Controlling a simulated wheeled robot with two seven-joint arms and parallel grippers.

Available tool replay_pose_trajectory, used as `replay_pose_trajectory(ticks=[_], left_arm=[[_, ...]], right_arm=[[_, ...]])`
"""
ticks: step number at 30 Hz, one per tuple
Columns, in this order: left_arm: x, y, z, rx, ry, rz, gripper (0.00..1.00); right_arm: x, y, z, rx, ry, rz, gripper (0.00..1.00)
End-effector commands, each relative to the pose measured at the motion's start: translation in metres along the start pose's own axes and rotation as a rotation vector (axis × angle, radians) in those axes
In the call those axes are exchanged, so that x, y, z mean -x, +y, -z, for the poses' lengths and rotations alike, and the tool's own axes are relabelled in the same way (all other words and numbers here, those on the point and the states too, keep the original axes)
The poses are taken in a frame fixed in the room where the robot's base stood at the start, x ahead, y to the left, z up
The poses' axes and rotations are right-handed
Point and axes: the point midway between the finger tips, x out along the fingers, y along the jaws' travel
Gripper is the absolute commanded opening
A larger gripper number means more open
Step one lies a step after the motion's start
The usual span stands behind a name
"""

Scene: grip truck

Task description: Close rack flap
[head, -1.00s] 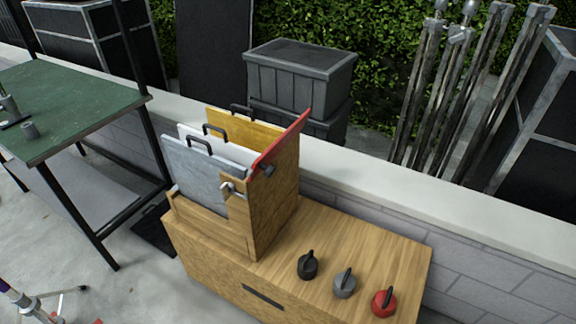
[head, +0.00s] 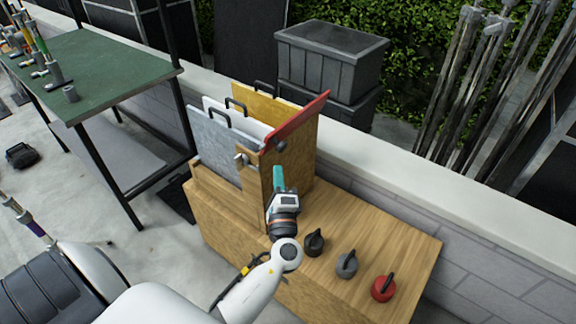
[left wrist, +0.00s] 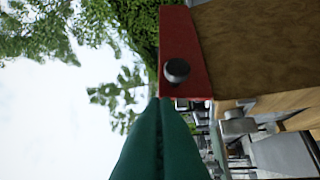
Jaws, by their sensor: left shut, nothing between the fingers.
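The wooden rack (head: 294,168) stands on the left of a wooden cabinet and holds upright grey (head: 212,150), white and yellow (head: 265,106) boards with black handles. Its red flap (head: 300,118) stands up at a slant along the rack's right side, with a dark knob (head: 279,146) near its front end. My left gripper (head: 277,168) is shut and empty, its teal fingers pointing up in front of the rack's right side, below the flap. In the left wrist view, the fingertips (left wrist: 160,101) appear close below the red flap (left wrist: 189,38) and knob (left wrist: 176,71); contact is unclear. My right gripper is out of view.
Black (head: 314,243), grey (head: 347,265) and red (head: 383,288) knobbed weights stand on the cabinet top (head: 395,236), right of my left arm. A low wall (head: 400,180) runs behind. A green-topped table (head: 90,75) stands at left.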

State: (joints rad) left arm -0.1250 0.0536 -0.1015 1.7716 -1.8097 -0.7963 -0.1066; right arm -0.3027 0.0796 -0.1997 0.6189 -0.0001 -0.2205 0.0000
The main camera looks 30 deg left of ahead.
Motion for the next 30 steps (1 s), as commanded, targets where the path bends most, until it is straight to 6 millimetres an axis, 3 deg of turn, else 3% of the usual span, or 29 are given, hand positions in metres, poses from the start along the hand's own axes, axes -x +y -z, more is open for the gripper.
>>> replay_pose_trajectory(ticks=[6,13,19,30], left_arm=[[-0.043,0.004,0.001,-0.001,0.001,0.001,0.00],[-0.076,0.001,0.000,0.001,-0.001,0.002,0.00],[-0.086,-0.001,-0.001,0.002,-0.002,0.003,0.00],[-0.087,-0.001,-0.001,0.004,-0.002,0.005,0.00]], right_arm=[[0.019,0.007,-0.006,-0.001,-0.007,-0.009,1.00],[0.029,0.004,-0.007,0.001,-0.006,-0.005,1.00],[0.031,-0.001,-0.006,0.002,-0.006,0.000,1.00],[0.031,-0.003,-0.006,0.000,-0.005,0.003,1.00]])
